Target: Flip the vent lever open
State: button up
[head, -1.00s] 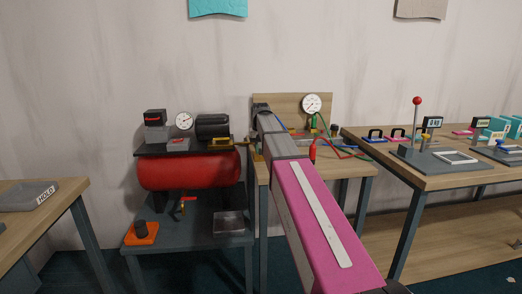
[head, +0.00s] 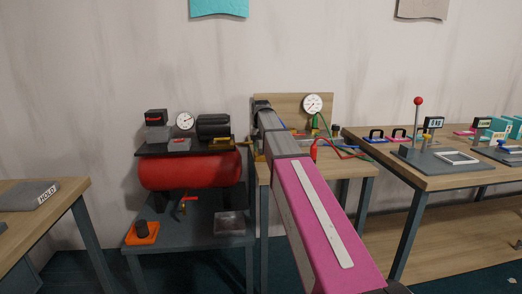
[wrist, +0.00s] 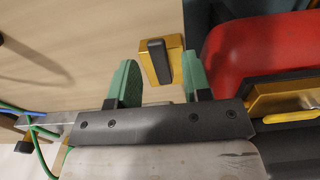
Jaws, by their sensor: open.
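In the wrist view, a small brass block with a dark lever (wrist: 157,60) on top sits over the pale wood bench, close to its edge. I cannot tell for sure whether this is the vent lever. My gripper (wrist: 159,78) has two green fingers, spread apart with the block between and just beyond their tips. Nothing is clearly held, and contact cannot be made out. A second brass fitting with a yellow lever (wrist: 290,117) shows at the right. In the head view, my pink arm hides most of this area, and my gripper's fingers cannot be made out.
The red tank (head: 190,171) stands left of the wooden bench (head: 330,168), and in the wrist view it is close to the right finger. A gauge (head: 312,103), red and green hoses are behind my arm. A right table (head: 450,181) holds a red-knobbed lever (head: 418,101).

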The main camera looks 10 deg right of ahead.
aim_at(261, 152)
notch_tip(261, 152, up, 10)
jog(key=shift+f, duration=0.2)
jog(key=shift+s, duration=0.1)
dwell(0.3)
